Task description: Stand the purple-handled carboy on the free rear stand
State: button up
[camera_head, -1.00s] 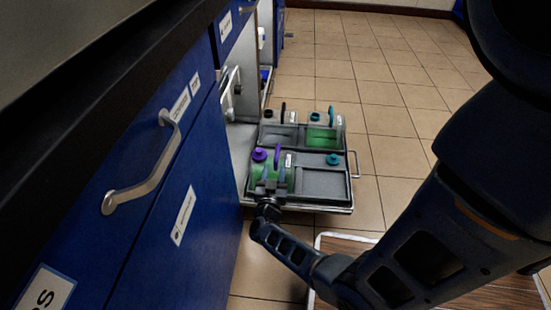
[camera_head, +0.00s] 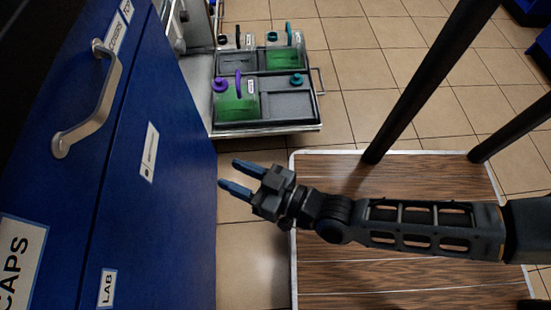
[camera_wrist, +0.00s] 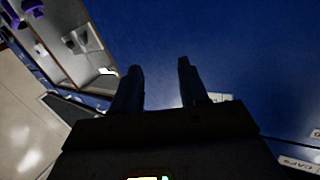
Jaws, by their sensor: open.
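The purple-handled carboy (camera_head: 237,106) has green contents and a purple cap. It stands in the front left part of a pulled-out, low tray (camera_head: 270,130) beside the blue cabinet. My gripper (camera_head: 228,174) is open and empty, nearer the camera than the tray and apart from the carboy, with its fingers toward the cabinet front. In the wrist view the open fingers (camera_wrist: 158,80) face the blue panel, and purple parts show at the top left corner. I cannot make out which place is the free rear stand.
Behind the carboy are a black-handled container (camera_head: 233,60) and a green, teal-handled one (camera_head: 287,57). A wood-patterned platform (camera_head: 380,260) with dark posts is at right. A drawer handle (camera_head: 90,105) juts out at left.

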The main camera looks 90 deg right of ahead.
jog(key=s+a+r+n+y, duration=0.2)
jog(key=s+r+n+y, duration=0.1)
jog(key=r, duration=0.4)
jog(key=s+a+r+n+y, duration=0.2)
jog(key=s+r+n+y, duration=0.1)
jog(key=r, duration=0.4)
jog(key=shift+s+n+g+y, duration=0.3)
jog(key=shift+s+y, duration=0.3)
jog(key=shift+s, duration=0.1)
